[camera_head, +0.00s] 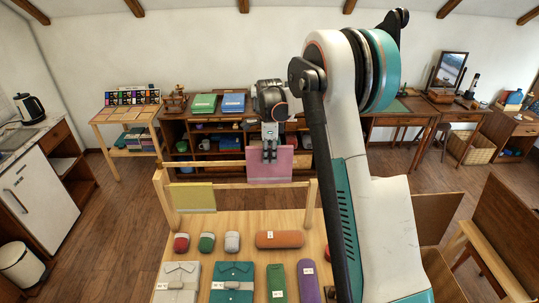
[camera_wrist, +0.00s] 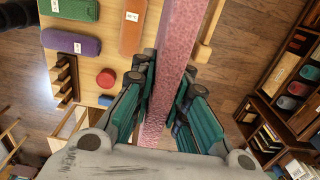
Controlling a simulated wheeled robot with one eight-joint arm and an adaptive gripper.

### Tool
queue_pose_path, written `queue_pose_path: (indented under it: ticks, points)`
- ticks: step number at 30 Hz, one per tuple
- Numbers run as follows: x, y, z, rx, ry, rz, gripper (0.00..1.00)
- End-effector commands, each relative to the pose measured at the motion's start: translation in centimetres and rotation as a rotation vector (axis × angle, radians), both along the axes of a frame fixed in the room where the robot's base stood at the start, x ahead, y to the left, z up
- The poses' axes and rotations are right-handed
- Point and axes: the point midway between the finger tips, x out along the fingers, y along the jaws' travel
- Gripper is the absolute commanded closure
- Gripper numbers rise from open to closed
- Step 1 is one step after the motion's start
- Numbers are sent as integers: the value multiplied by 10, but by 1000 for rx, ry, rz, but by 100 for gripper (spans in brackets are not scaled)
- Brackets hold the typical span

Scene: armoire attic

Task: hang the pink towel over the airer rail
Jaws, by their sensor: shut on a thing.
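The pink towel (camera_head: 284,167) hangs flat below my gripper (camera_head: 270,152), which is shut on its upper part. In the wrist view the towel (camera_wrist: 178,40) runs as a pink strip between the fingers of my gripper (camera_wrist: 166,98). The wooden airer rail (camera_head: 245,185) stands at the far side of the table, and a yellow towel (camera_head: 193,197) hangs on its left part. In the head view the pink towel's lower edge is near the rail's right part; I cannot tell whether they touch.
A dark shelf unit (camera_head: 177,128) stands behind the airer. Open floor lies left of the table.

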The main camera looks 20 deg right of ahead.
Motion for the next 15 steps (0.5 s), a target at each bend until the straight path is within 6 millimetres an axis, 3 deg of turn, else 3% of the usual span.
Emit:
queue_pose_path:
  ticks: [15]
  points:
    - [0,0,-12,0,0,0,100]
